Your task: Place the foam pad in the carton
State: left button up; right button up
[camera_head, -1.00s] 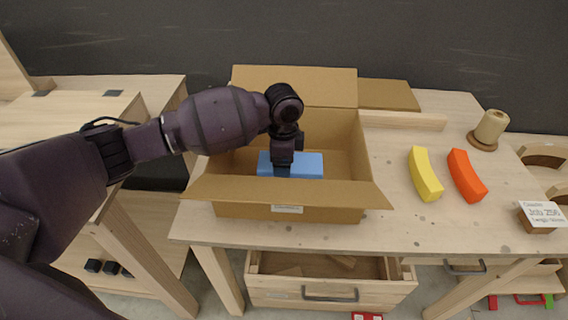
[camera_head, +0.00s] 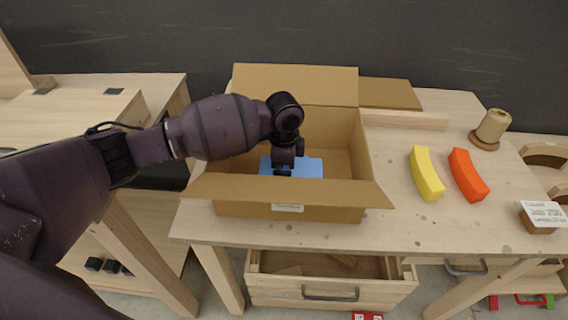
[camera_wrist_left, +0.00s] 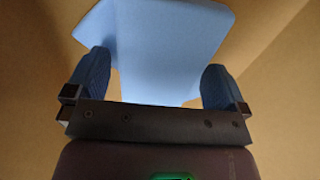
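The open brown carton (camera_head: 345,205) stands on the workbench with its flaps folded out. The light-blue foam pad (camera_head: 310,167) is inside it, lying roughly flat toward the middle. My left gripper (camera_head: 283,172) reaches down into the carton over the pad and hides part of it. In the left wrist view the pad (camera_wrist_left: 160,45) shows beyond and between the fingers of my left gripper (camera_wrist_left: 155,85). The fingers are spread wide, and I see no clear grip on the pad. My right gripper is not in view.
On the workbench (camera_head: 400,225), right of the carton, lie a yellow curved block (camera_head: 426,174) and an orange one (camera_head: 467,176). A wooden bar (camera_head: 405,120) lies behind them. A spool (camera_head: 490,128) and a labelled block (camera_head: 541,215) stand farther right. An open drawer (camera_head: 330,295) is below.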

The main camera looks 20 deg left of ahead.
pick_arm(q)
jog(key=shift+r, duration=0.1)
jog(key=shift+r, duration=0.3)
notch_tip(320, 180, up, 6)
jog(key=shift+r+p, duration=0.1)
jog(key=shift+p, duration=0.55)
notch_tip(320, 180, up, 6)
jog(key=p, duration=0.1)
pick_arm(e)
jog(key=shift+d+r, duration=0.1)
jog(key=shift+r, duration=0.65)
pick_arm(q)
jog(key=shift+r, duration=0.1)
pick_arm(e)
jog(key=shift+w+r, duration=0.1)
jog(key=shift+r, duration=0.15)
